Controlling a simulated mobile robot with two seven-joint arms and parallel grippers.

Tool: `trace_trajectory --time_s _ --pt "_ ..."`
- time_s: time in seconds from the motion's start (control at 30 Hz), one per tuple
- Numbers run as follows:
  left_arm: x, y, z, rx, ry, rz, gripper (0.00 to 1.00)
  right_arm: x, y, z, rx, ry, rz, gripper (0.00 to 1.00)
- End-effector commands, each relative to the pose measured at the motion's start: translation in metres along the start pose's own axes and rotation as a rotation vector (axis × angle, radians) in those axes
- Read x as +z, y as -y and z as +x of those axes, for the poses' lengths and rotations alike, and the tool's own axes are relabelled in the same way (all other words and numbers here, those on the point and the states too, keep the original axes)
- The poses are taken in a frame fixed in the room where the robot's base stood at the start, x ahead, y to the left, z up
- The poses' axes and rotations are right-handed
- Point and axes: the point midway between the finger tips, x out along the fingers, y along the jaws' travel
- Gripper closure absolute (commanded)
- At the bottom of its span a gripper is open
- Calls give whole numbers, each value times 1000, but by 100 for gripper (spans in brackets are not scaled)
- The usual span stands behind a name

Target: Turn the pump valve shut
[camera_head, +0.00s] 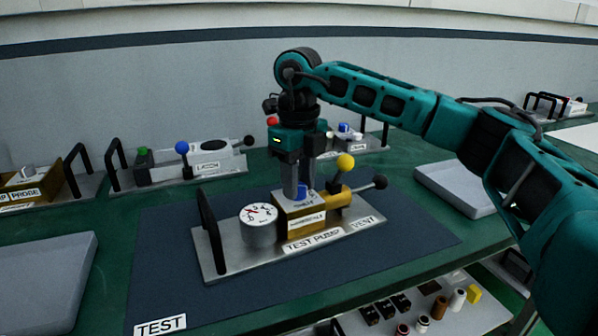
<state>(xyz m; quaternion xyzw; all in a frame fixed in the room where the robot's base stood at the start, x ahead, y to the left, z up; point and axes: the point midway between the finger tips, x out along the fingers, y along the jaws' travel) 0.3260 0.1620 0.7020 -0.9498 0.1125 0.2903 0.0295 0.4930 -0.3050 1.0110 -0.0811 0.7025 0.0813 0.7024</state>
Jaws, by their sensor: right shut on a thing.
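The test pump (228,262) stands on the dark blue mat (165,265) in the middle of the bench. It has a round gauge (259,222) at its left, a brass block (299,216) in the middle, a blue valve knob (301,190) on the block, and a yellow-balled lever (345,162) and a black-ended handle (380,182) at its right. My right gripper (301,188) points straight down over the block, its fingers shut on the blue valve knob. The fingers partly hide the knob. My left gripper is not in view.
A unit with a blue-balled lever (182,148) stands behind at the left, and a probe unit (22,192) at the far left. Grey trays lie at the left (45,280) and right (455,187). A lower shelf (455,325) holds several small parts. The mat's front is clear.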

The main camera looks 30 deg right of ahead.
Motion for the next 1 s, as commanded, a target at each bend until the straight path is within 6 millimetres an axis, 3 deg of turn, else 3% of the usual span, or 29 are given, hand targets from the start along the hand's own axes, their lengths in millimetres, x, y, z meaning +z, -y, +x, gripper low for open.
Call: trace_trajectory --time_s 1.0 --pt "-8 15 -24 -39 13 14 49 1 -2 -2 0 1 903 95"
